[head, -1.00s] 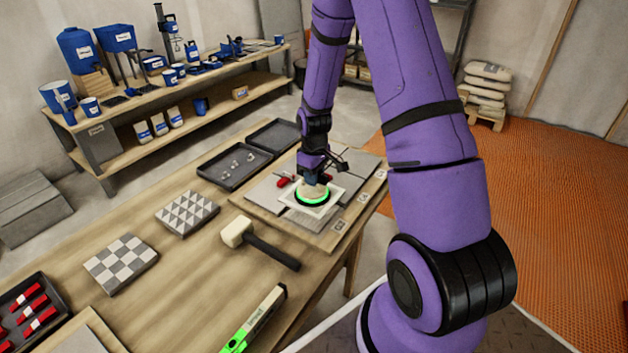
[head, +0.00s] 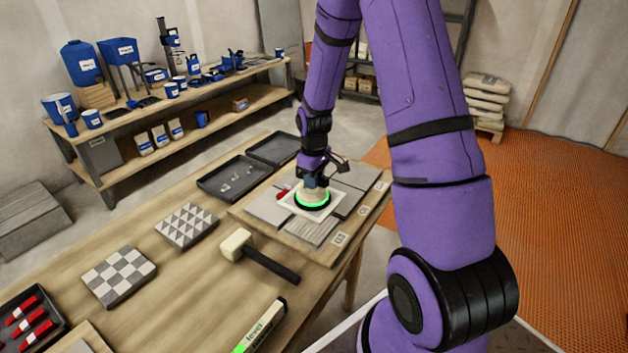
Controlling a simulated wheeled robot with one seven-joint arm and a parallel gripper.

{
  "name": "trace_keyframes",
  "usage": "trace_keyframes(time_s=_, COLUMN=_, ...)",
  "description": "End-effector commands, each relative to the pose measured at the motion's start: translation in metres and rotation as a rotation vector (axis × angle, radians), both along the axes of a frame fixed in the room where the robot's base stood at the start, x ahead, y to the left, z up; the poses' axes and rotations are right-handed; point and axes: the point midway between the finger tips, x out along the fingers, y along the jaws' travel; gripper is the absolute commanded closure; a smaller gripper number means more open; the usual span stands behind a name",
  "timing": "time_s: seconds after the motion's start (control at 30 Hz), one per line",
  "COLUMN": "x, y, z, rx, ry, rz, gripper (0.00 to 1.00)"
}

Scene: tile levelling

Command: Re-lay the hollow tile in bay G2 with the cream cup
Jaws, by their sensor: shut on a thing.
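My gripper (head: 314,183) is at the tile panel (head: 300,247) on the far right part of the bench. It is shut on the cream cup (head: 312,194), which has a black base with a lit green ring. The cup stands on a pale white tile (head: 290,204), which lies among grey tiles and looks a little proud or turned against them; I cannot tell if it is lifted. Below it a bay with ribbed grey bedding (head: 312,232) shows. Small labels run along the panel's right edge, too small to read surely. A red piece (head: 283,193) lies left of the cup.
A mallet (head: 257,256), a level (head: 262,324), two patterned tile samples (head: 119,276) and a tray of red wedges (head: 35,315) lie on the bench. Dark trays (head: 235,178) stand behind the panel. Bare wood is free around the mallet.

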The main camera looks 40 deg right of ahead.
Motion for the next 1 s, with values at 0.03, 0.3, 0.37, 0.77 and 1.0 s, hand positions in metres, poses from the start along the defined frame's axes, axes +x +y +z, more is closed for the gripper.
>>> trace_keyframes(time_s=0.03, x=0.000, y=0.000, z=0.000, rx=-0.001, ry=-0.001, rz=0.000, gripper=1.00)
trace_keyframes(time_s=0.3, x=-0.005, y=0.016, z=0.001, rx=0.000, ry=0.000, rz=0.003, gripper=1.00)
trace_keyframes(time_s=0.37, x=-0.007, y=0.022, z=0.001, rx=-0.001, ry=-0.001, rz=0.002, gripper=1.00)
trace_keyframes(time_s=0.77, x=-0.021, y=0.060, z=0.000, rx=0.000, ry=0.000, rz=0.002, gripper=1.00)
trace_keyframes(time_s=1.0, x=-0.029, y=0.082, z=0.001, rx=-0.001, ry=-0.001, rz=0.003, gripper=1.00)
